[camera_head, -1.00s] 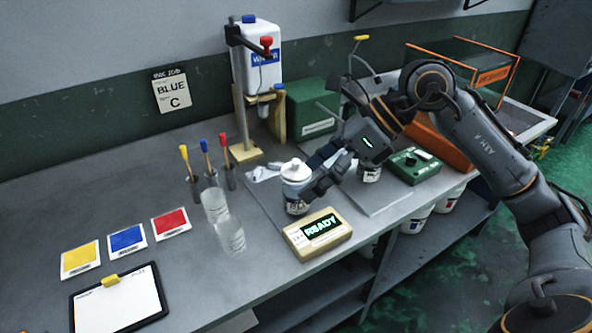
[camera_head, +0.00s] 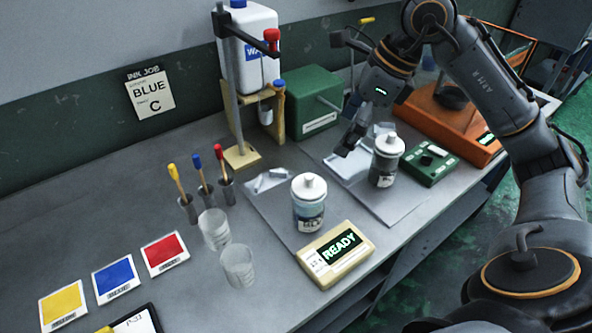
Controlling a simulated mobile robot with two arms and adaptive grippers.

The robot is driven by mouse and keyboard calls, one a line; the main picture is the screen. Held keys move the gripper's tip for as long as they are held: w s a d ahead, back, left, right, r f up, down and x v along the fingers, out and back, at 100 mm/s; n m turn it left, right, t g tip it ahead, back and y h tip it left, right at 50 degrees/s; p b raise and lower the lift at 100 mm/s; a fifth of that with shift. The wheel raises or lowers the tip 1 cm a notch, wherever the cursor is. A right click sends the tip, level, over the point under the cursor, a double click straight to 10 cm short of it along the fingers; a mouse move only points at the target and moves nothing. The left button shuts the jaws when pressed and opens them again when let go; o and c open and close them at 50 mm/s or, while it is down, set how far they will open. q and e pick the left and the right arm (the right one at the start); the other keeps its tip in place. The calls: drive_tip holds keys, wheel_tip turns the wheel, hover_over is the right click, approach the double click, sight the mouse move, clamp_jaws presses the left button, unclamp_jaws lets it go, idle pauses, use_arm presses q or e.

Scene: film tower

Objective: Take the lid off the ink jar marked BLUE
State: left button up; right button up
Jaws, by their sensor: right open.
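Two jars with pale, knobbed lids stand upright on the bench. The front jar (camera_head: 309,205) is on a grey mat behind the READY box, with its lid (camera_head: 309,187) on. The second jar (camera_head: 384,168) is farther back and right, with its lid (camera_head: 389,145) on. Their labels are too small to read, so I cannot tell which is marked BLUE. My right gripper (camera_head: 350,142) is open and empty, pointing down just left of the second jar and behind the front jar. My left gripper is out of view.
A READY display box (camera_head: 337,253) stands at the bench's front edge. Clear beakers (camera_head: 238,266) and pen holders stand to the left. A bottle stand (camera_head: 240,155) and green box (camera_head: 312,102) are behind. A green device (camera_head: 430,163) sits right of the second jar.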

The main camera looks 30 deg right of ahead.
sight(310, 176)
drive_tip(key=x, duration=0.7)
drive_tip(key=shift+a+f, duration=0.25)
drive_tip(key=shift+f, duration=0.1)
drive_tip(key=shift+w+f, duration=0.15)
drive_tip(key=shift+f, duration=0.1)
drive_tip(key=a+f, duration=0.1)
drive_tip(key=f+p, duration=0.1)
drive_tip(key=w+a+f+p, duration=0.1)
drive_tip(key=f, duration=0.1)
drive_tip(key=shift+a, duration=0.3)
drive_tip(key=shift+w+f, duration=0.15)
drive_tip(key=shift+f, duration=0.15)
drive_tip(key=c, duration=1.3)
